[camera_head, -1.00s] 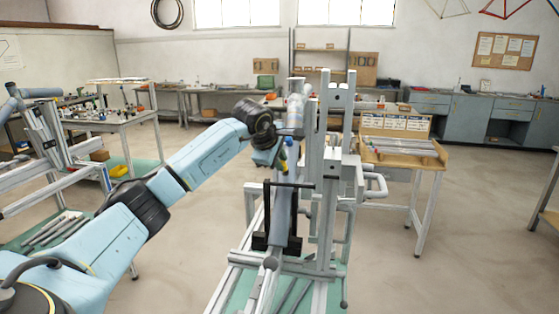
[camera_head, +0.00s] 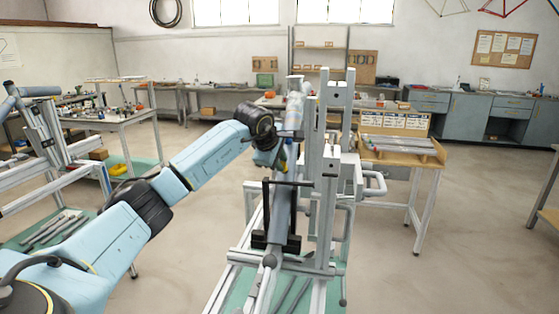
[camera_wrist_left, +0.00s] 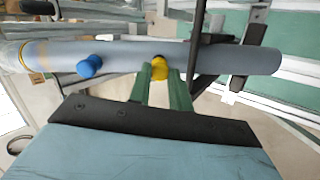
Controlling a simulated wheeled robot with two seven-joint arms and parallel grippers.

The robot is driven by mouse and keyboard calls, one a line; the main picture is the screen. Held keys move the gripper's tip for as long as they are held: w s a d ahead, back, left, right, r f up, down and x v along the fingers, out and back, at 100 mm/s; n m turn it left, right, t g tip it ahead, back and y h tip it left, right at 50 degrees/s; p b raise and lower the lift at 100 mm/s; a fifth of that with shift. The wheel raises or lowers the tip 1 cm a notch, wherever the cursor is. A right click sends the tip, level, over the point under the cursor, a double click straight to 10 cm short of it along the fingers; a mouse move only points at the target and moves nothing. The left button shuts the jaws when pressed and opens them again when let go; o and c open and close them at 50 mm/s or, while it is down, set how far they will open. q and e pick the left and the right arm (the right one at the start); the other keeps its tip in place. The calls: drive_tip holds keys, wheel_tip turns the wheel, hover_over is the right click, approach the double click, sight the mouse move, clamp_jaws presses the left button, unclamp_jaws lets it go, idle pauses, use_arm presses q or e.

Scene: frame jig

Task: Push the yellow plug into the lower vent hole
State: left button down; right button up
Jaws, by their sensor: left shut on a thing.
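In the left wrist view my left gripper (camera_wrist_left: 160,78) has its green fingers shut on the yellow plug (camera_wrist_left: 159,67). The plug's end is at the side of the grey tube (camera_wrist_left: 215,60), and appears to touch it. The lower vent hole is hidden behind the plug, so I cannot tell how deep it sits. A blue plug (camera_wrist_left: 89,66) sticks out of the same tube farther left. In the head view the tube (camera_head: 283,210) stands tilted in the frame jig, with my left gripper (camera_head: 284,162) at its upper part. My right gripper is not in view.
A black clamp bracket (camera_wrist_left: 208,55) crosses the tube close to the right finger. Upright aluminium posts (camera_head: 336,130) of the jig stand just right of the tube. A wooden-topped bench (camera_head: 400,158) stands behind on the right. The floor beyond the jig is clear.

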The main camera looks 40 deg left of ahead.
use_arm(q)
drive_tip(key=shift+w+a+f, duration=0.1)
drive_tip(key=shift+w+f, duration=0.15)
drive_tip(key=shift+f, duration=0.1)
drive_tip(key=c, duration=1.2)
unclamp_jaws()
drive_tip(key=b+v, duration=0.1)
drive_tip(key=v, duration=1.2)
drive_tip(key=shift+r, duration=0.2)
drive_tip(key=shift+s+f, duration=0.1)
drive_tip(key=shift+s, duration=0.05)
